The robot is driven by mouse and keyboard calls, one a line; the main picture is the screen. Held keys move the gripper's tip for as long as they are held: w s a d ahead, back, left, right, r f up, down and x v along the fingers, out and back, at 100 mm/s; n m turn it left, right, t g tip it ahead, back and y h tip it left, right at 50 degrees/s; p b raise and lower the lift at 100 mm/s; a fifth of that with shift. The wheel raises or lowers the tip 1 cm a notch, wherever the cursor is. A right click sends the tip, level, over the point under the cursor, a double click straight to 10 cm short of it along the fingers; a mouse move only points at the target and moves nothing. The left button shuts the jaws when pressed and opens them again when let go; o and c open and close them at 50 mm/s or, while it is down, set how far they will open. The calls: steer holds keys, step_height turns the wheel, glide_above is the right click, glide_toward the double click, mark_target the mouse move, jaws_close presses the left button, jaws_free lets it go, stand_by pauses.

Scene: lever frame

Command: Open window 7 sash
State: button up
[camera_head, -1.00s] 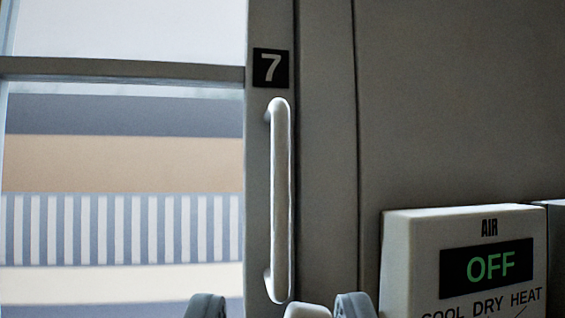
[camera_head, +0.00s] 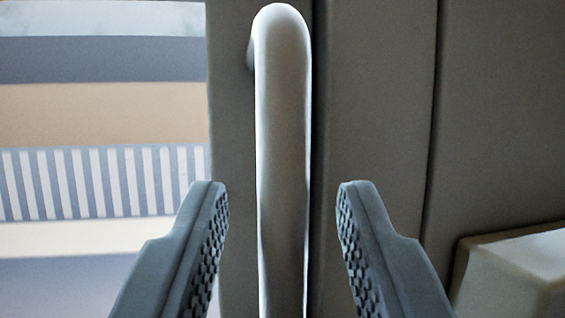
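The white vertical handle (camera_head: 283,130) of the window sash stands in the middle of the view, with its rounded top end showing and its lower end out of view. It is fixed to the grey sash stile (camera_head: 232,110). The number 7 label is out of view now. My gripper (camera_head: 284,195) is open, with one grey ridged finger on each side of the handle. Gaps show between both fingers and the handle. I cannot tell how deep the handle sits between them.
Window glass (camera_head: 100,120) with coloured bands behind it fills the left. A grey wall panel (camera_head: 375,110) with a vertical seam lies to the right. The top corner of the white air control box (camera_head: 515,270) is at the lower right.

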steer(key=shift+w+r, duration=0.15)
steer(key=shift+w, duration=0.3)
steer(key=shift+c, duration=0.2)
jaws_close()
